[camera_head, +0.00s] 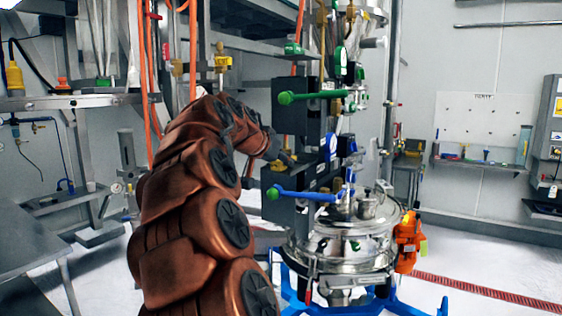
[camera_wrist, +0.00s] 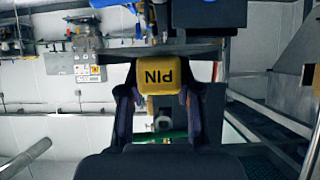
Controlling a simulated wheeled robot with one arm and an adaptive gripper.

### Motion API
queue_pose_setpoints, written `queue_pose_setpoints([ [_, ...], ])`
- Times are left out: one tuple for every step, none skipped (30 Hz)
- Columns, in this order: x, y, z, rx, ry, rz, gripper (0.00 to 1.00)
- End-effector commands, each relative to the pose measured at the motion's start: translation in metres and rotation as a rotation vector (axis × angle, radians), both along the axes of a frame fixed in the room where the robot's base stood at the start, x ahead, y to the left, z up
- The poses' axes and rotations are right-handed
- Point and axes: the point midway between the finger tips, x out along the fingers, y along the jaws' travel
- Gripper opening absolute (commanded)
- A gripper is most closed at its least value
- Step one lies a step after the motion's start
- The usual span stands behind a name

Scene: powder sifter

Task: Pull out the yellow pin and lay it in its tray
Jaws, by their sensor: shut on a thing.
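The yellow pin (camera_wrist: 157,77) shows in the wrist view as a yellow block marked PIN, upside down in the picture. My gripper (camera_wrist: 160,95) is shut on it, with one dark finger on each side. The pin's shaft is hidden, so I cannot tell whether it still sits in a hole. In the head view my gripper (camera_head: 282,160) is small and partly behind my arm, beside the dark upright block (camera_head: 310,150) above the sifter. I cannot make out the pin's tray for certain in either view.
The steel sifter (camera_head: 345,245) stands on a blue frame below and right of my gripper. Green (camera_head: 310,97) and blue (camera_head: 300,193) handles stick out left near my gripper. A wall shelf (camera_head: 475,163) is at the right.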

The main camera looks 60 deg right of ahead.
Motion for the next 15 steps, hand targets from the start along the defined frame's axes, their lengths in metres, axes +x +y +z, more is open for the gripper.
queue_pose_setpoints([
  [0.0001,0.0000,-0.0007,-0.001,0.000,0.000,0.00],
  [0.0001,0.0000,-0.0010,0.000,0.000,0.000,0.00],
  [0.0001,0.0000,-0.0014,0.000,0.000,0.000,0.00],
  [0.0001,0.0001,-0.0017,0.000,0.000,0.000,0.00],
  [0.0001,0.0001,-0.0019,-0.001,0.000,0.000,0.00],
  [0.0001,0.0001,-0.0024,-0.001,0.000,0.000,0.00],
  [0.0001,0.0000,-0.0026,0.000,0.000,0.000,0.00],
  [0.0001,0.0001,-0.0029,-0.001,0.000,0.000,0.00],
  [0.0001,0.0001,-0.0023,-0.001,0.000,0.000,0.38],
  [0.0001,0.0000,-0.0022,-0.001,0.000,0.000,0.41],
  [0.0000,0.0001,-0.0023,0.000,0.000,0.000,0.44],
  [0.0000,0.0001,-0.0023,0.000,0.000,0.000,0.48],
  [0.0000,0.0001,-0.0023,0.000,0.000,0.000,0.51],
  [0.0000,0.0001,-0.0023,0.000,0.000,0.000,0.54],
  [0.0000,0.0001,-0.0024,0.000,0.000,0.000,0.59],
])
